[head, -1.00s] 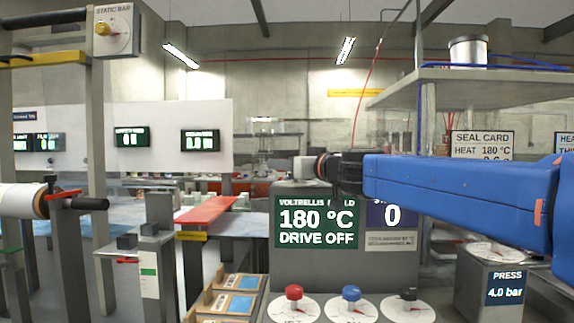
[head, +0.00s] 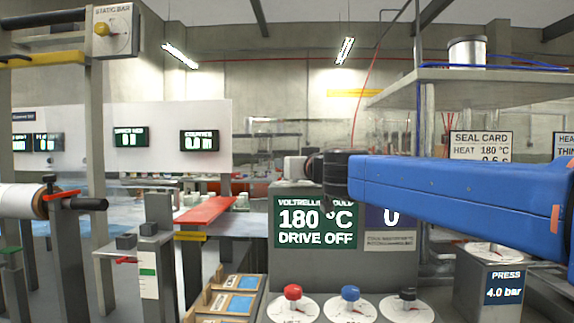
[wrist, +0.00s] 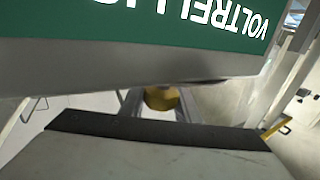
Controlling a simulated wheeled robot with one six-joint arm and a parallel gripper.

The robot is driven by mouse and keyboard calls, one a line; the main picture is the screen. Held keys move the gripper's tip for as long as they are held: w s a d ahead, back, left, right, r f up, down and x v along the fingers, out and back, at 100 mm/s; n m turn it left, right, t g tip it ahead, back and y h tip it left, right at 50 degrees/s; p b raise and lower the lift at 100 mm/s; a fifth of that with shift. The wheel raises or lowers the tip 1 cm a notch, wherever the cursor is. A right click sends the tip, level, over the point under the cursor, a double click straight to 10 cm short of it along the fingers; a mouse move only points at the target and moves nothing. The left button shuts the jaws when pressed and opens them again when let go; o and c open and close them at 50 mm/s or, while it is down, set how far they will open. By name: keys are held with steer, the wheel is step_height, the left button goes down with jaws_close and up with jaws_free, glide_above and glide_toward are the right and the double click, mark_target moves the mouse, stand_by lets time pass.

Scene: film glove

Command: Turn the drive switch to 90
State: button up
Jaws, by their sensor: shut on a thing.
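The grey console carries a green screen (head: 316,222) reading 180 °C and DRIVE OFF, and a blue panel (head: 391,217) showing 0. In the wrist view the green screen (wrist: 190,22) appears upside down. My gripper (wrist: 162,103) is shut on a yellow knob (wrist: 162,97), seen between two narrow fingers past the console's edge. I cannot read any marking on this knob or its angle. In the head view my wrist is above and behind the console top, and the fingers and yellow knob are hidden.
Red (head: 292,293), blue (head: 351,294) and black (head: 407,295) knobs stand on white dials in front of the console. A shelf (head: 480,88) is above my arm at right. The PRESS box (head: 503,287) reads 4.0 bar. A static bar dial (head: 112,30) is at upper left.

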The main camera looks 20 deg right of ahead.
steer(key=m+h, duration=0.2)
steer(key=h, duration=0.1)
steer(key=d+m+h, duration=0.1)
steer(key=m+h, duration=0.1)
steer(key=h, duration=0.2)
steer(key=shift+d, duration=0.15)
steer(key=m+g+h, duration=0.1)
steer(key=m+h, duration=0.1)
steer(key=d+m+g+h, duration=0.1)
steer(key=m+h, duration=0.1)
steer(key=h, duration=0.1)
steer(key=shift+s+d, duration=0.15)
steer(key=m+g+h, duration=0.1)
steer(key=h, duration=0.1)
steer(key=m+g+h, duration=0.1)
steer(key=m+g, duration=0.1)
steer(key=s+d+m+g+h, duration=0.1)
steer(key=g+h, duration=0.1)
steer(key=shift+d+m+h, duration=0.1)
steer(key=shift+m+h, duration=0.2)
steer(key=shift+s+d+m+g+h, duration=0.25)
steer(key=shift+m+g+h, duration=0.45)
steer(key=shift+g, duration=0.4)
steer(key=shift+s+d+m+g+h, duration=0.1)
steer(key=shift+s+m+g+h, duration=0.35)
steer(key=shift+m+g, duration=0.55)
steer(key=o, duration=1)
steer(key=shift+o, duration=0.2)
